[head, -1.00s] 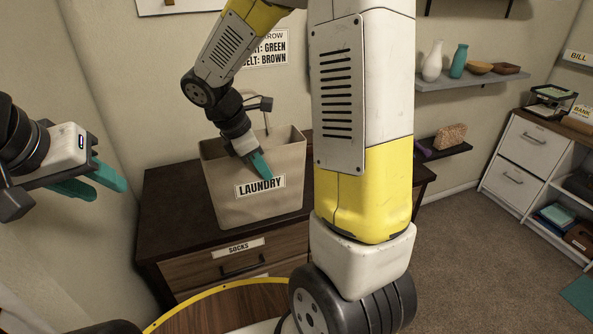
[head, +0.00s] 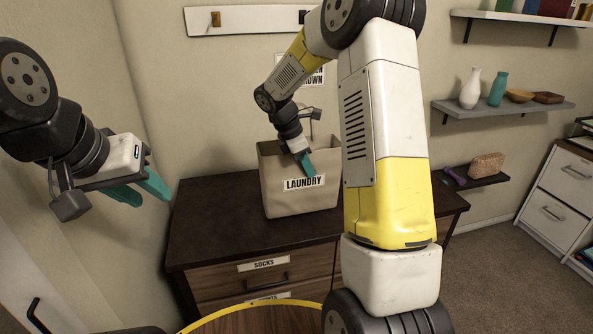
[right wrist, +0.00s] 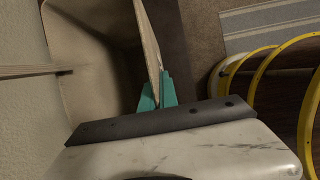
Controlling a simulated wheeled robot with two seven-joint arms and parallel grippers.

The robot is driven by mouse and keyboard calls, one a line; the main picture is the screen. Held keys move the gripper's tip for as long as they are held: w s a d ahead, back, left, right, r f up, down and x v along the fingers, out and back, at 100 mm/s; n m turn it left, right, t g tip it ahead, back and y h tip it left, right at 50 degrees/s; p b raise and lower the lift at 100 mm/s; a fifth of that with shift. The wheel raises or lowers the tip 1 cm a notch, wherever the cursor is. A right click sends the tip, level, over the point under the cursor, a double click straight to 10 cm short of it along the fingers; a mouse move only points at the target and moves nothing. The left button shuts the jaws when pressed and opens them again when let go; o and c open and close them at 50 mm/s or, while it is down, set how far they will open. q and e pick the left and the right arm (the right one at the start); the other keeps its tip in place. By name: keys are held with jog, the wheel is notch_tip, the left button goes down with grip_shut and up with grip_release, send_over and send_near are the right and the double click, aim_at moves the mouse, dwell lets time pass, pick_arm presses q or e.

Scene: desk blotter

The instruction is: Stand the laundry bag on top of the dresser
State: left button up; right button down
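The beige laundry bag (head: 285,200) with a LAUNDRY label is upright over the top of the dark brown dresser (head: 220,235), back from its front edge. Its base appears to meet the dresser top, but I cannot tell for sure that it rests there. My right gripper (head: 307,165) reaches down over the bag's rim. In the right wrist view its teal fingertips (right wrist: 157,95) are on either side of the bag's wall (right wrist: 148,35), pinching it. My left gripper (head: 142,190) is open and empty, raised left of the dresser.
Wall shelves at right hold a white vase (head: 470,90), a teal vase (head: 498,90) and bowls. A white cabinet (head: 555,195) stands at far right. A white hook rail (head: 250,20) is on the wall above. The dresser top is clear either side of the bag.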

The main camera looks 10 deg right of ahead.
jog(key=shift+w+d+f, duration=0.1)
jog(key=shift+w+f, duration=0.1)
jog(key=shift+f, duration=1.65)
jog(key=c, duration=1.6)
grip_release()
jog(key=shift+c, duration=0.2)
